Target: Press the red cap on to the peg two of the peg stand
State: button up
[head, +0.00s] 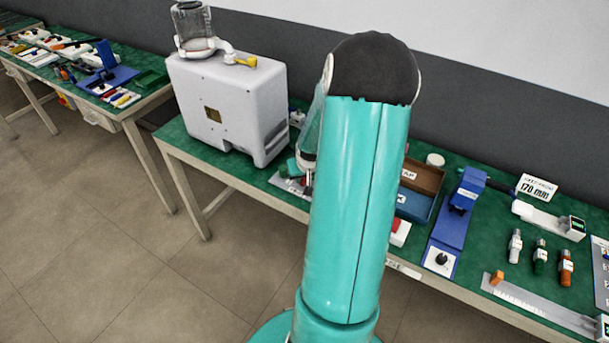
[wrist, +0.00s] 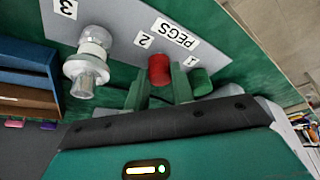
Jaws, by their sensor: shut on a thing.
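The red cap (wrist: 159,70) is between the fingertips of my gripper (wrist: 160,90) in the wrist view, and the gripper is shut on it. The cap is at the place marked 2 on the grey peg stand (wrist: 119,42). Peg two is hidden under or behind the cap, so I cannot tell how far down the cap sits. A green cap (wrist: 201,82) is just right of my fingers, by the label 1. A clear and white fitting (wrist: 88,62) stands by the label 3. In the head view my arm covers most of the gripper and stand.
The white pump body (head: 228,105) stands left of the arm on the green bench. In the wrist view the trays (wrist: 28,85) are at the left.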

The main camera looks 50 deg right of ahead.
jog(key=shift+f, duration=0.15)
jog(key=o, duration=1)
jog(key=shift+o, duration=0.2)
jog(key=v, duration=1.4)
jog(key=shift+w+a, duration=0.1)
jog(key=shift+w, duration=0.05)
